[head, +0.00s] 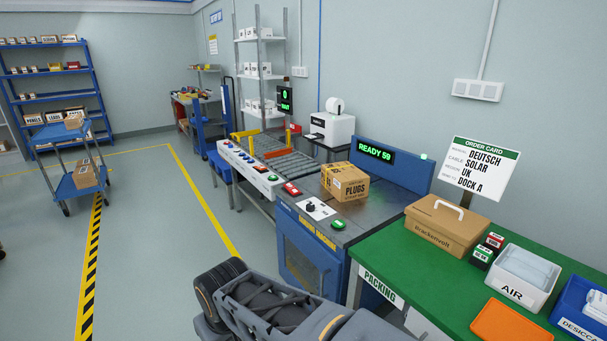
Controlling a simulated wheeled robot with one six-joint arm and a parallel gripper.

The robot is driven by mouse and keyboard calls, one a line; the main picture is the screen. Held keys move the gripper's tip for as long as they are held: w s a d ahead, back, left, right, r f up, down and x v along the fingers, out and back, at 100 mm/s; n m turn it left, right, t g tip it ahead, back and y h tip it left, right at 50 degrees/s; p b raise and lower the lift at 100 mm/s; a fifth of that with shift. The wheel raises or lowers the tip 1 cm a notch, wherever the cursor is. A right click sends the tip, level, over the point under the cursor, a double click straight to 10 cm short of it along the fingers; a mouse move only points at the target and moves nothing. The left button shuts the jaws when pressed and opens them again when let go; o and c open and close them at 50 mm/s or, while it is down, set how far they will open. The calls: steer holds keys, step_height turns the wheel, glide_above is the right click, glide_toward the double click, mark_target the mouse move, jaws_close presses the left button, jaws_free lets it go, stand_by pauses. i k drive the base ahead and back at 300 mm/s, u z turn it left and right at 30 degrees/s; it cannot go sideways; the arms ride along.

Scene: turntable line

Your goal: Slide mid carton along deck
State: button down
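A brown carton (345,182) labelled "PLUGS" stands upright on the dark deck (378,210) of the blue machine, towards its back left. Bare deck surface lies in front of it and to its right. A blue panel behind the deck reads "READY 59" in green. Dark grey parts of my own arm fill the bottom middle of the head view. I cannot make out my gripper's fingers there, and nothing of mine touches the carton.
A roller conveyor (287,167) adjoins the deck at the left. A control strip with red and green buttons runs along the front. At the right, a green packing table (384,248) holds a closed brown box (445,226), a white bin (522,278) and an orange tray (499,320).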

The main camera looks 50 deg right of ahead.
mark_target(344, 181)
steer(key=u, duration=0.1)
steer(key=i, duration=1)
steer(key=z, duration=0.55)
steer(key=i, duration=1.25)
steer(key=z, duration=1.7)
steer(key=i, duration=0.75)
steer(key=z, duration=0.85)
